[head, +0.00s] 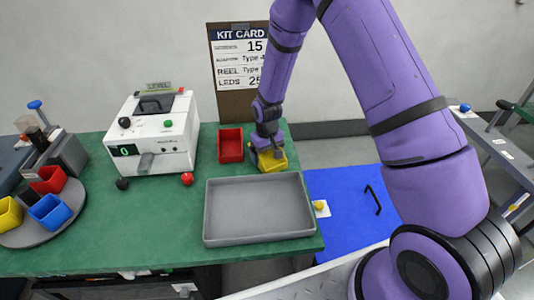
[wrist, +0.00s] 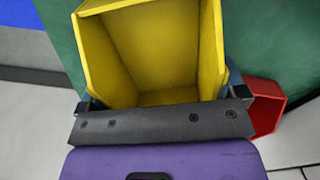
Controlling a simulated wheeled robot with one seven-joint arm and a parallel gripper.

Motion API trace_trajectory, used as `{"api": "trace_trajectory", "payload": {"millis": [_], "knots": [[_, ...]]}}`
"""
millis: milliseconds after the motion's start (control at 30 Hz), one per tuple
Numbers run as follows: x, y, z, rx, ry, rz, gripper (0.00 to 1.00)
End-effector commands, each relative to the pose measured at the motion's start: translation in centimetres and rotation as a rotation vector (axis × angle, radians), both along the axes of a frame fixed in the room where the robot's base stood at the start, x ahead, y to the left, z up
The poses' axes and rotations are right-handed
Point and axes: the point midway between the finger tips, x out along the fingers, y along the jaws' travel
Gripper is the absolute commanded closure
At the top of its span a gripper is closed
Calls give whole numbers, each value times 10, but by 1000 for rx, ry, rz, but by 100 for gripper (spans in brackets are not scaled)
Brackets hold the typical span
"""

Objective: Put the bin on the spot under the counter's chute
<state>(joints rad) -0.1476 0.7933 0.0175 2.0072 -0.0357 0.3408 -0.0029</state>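A yellow bin (head: 271,162) is at the back right of the green table, and my gripper (head: 265,143) is at it. In the wrist view the open-topped yellow bin (wrist: 160,55) fills the space between my gripper's fingers (wrist: 162,92), which press on its two outer sides; it looks empty. I cannot tell whether it touches the table. The counter (head: 152,135) is a white box with a green "0" display, standing at the back left. Its grey chute (head: 146,162) sticks out at the front. No marked spot shows clearly under the chute.
A red bin (head: 231,145) stands just left of the yellow one. A grey tray (head: 258,235) takes up the table's front right. A round rack (head: 45,225) with red, blue and yellow bins is at far left. Table between counter and tray is clear. A kit card board (head: 237,75) stands behind.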

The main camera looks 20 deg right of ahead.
Motion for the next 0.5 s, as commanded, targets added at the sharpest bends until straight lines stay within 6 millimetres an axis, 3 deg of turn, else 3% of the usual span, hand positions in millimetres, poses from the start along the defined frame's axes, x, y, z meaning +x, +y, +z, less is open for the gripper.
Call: {"api": "trace_trajectory", "payload": {"millis": [333,500], "knots": [[0,0,3,0,0,0,0],[1,0,23,1,-3,0,0]]}}
